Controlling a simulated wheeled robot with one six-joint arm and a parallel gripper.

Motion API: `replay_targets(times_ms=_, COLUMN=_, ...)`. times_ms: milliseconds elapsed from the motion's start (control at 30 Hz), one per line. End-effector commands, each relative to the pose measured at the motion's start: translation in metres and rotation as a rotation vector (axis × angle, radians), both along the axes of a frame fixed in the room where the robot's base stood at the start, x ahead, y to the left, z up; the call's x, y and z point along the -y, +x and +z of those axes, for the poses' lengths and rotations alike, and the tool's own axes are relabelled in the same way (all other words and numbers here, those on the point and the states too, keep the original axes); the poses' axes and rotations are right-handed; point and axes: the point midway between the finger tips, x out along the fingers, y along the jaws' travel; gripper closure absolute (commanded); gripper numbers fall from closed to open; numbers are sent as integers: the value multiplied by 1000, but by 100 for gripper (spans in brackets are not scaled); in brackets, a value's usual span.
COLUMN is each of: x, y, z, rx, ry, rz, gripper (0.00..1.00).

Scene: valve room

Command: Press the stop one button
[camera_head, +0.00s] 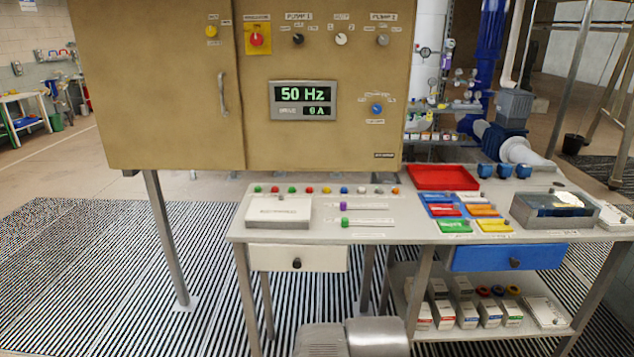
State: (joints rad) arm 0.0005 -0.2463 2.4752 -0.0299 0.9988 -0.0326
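A row of small coloured push buttons stands along the back of the grey workbench (330,233). From the left they are a green button (258,189), a red button (275,189), another green button (292,189), another red button (309,189), then yellow, blue, pale and orange ones. Their labels are too small to read, so I cannot tell which one is stop one. My gripper is not in view. Grey rounded parts at the bottom edge, before the bench, seem to be mine.
A tan control cabinet (165,100) with a lit display (303,99) stands behind the bench. A white box (278,211) lies just in front of the buttons.

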Motion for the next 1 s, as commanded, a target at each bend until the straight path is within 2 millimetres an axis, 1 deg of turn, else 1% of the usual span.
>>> replay_targets(times_ms=33, x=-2, y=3, z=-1, rx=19, ry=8, rz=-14, gripper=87)
replay_targets(times_ms=100, x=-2, y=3, z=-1, rx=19, ry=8, rz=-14, gripper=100)
replay_targets(times_ms=1000, x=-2, y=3, z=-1, rx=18, ry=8, rz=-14, gripper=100)
